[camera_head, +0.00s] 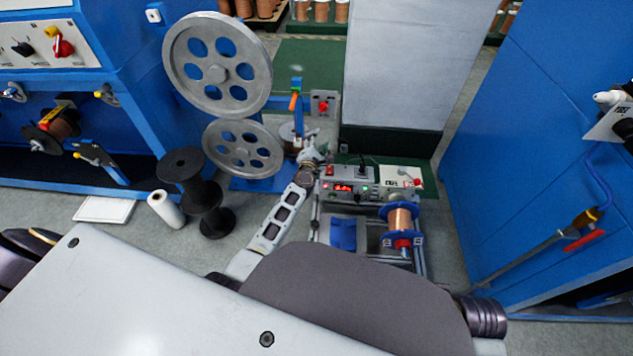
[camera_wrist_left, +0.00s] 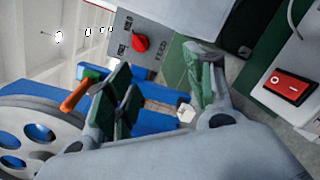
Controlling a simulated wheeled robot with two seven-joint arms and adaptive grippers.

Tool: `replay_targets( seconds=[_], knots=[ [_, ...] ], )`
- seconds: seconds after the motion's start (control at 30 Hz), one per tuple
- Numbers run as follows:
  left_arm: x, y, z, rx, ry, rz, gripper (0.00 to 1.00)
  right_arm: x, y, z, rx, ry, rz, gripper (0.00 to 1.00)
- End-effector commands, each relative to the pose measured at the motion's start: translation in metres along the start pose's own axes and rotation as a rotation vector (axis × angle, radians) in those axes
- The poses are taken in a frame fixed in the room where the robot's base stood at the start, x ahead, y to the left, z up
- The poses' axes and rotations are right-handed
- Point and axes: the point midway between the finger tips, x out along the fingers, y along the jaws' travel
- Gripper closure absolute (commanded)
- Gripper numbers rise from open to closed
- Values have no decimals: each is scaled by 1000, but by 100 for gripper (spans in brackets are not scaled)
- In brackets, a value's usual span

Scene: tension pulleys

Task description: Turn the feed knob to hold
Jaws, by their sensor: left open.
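The feed knob (camera_head: 323,106) is red and sits on a small grey panel (camera_head: 332,97) behind the cart in the head view. In the left wrist view the knob (camera_wrist_left: 140,42) shows on its grey panel (camera_wrist_left: 165,35), with dark labels around it too small to read surely. Its exact pointer direction cannot be told. My left gripper (camera_head: 314,152) reaches in from below and stands short of the panel. In the left wrist view my left gripper (camera_wrist_left: 165,78) is open and empty, the knob beyond its fingertips and apart from them. My right gripper is not in view.
Two grey spoked pulleys (camera_head: 217,66) stand left of the arm, with an orange-handled lever (camera_wrist_left: 75,95) near the panel. A control box with a red rocker switch (camera_wrist_left: 293,87) is close on the right. A copper spool (camera_head: 400,220) sits on the cart.

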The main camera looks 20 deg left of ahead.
Motion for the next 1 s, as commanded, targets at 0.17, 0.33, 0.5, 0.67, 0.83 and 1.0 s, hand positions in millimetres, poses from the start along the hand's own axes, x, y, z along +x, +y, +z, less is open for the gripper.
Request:
replay_targets(
  seconds=[0.17, 0.33, 0.5, 0.67, 0.83, 1.0],
  knots=[
    [-6, -7, -3, 60, 5, -29, 47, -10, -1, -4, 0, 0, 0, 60],
    [-13, -15, -6, 117, 7, -54, 47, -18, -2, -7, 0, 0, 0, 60],
    [-19, -23, -9, 172, 9, -81, 47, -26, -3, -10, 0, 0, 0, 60],
    [-26, -30, -12, 225, 9, -107, 47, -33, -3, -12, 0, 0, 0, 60],
    [-33, -38, -16, 281, 9, -135, 47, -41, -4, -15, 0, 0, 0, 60],
    [-41, -45, -20, 335, 8, -163, 47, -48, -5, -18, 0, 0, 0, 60]
  ],
)
